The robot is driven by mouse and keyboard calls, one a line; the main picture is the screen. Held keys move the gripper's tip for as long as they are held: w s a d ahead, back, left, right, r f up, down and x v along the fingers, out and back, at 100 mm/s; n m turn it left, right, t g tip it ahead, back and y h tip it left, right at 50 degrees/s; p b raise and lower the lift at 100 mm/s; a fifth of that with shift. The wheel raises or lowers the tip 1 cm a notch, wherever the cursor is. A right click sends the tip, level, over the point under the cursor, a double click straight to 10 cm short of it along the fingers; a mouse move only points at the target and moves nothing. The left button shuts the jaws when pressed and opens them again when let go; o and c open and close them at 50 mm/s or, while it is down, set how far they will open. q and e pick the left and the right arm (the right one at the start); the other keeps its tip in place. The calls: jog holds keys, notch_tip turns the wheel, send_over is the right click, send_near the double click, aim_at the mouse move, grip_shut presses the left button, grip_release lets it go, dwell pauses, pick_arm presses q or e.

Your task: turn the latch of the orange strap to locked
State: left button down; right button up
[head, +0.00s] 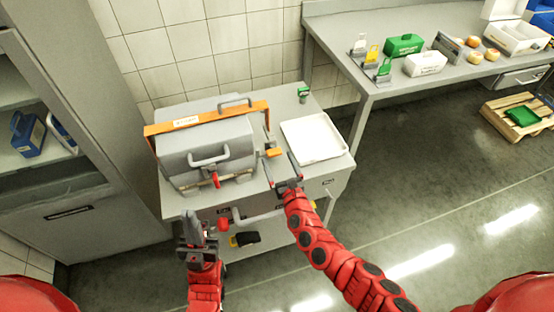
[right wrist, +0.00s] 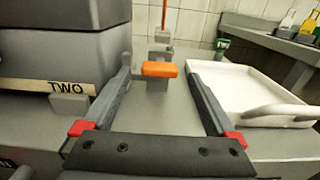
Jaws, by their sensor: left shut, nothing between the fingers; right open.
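The orange strap (head: 215,117) runs across the top of a grey lidded box (head: 195,140) on the grey bench. Its latch, an orange handle (head: 273,152) on a grey post, stands at the box's right side. In the right wrist view the orange latch handle (right wrist: 160,69) lies crosswise ahead, between the open fingers and beyond or near their tips. My right gripper (head: 281,168) is open and empty, just in front of the latch. I cannot tell whether it touches the latch. My left gripper (head: 192,225) is shut and empty, low in front of the bench.
A white tray (head: 327,151) lies right of the latch, close to my right gripper. A red-tipped handle (head: 214,178) sticks out at the box's front. A small green-topped object (head: 303,92) stands at the back. A grey cabinet (head: 85,150) stands at left.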

jog(key=shift+x, duration=0.85)
jog(key=shift+c, duration=0.3)
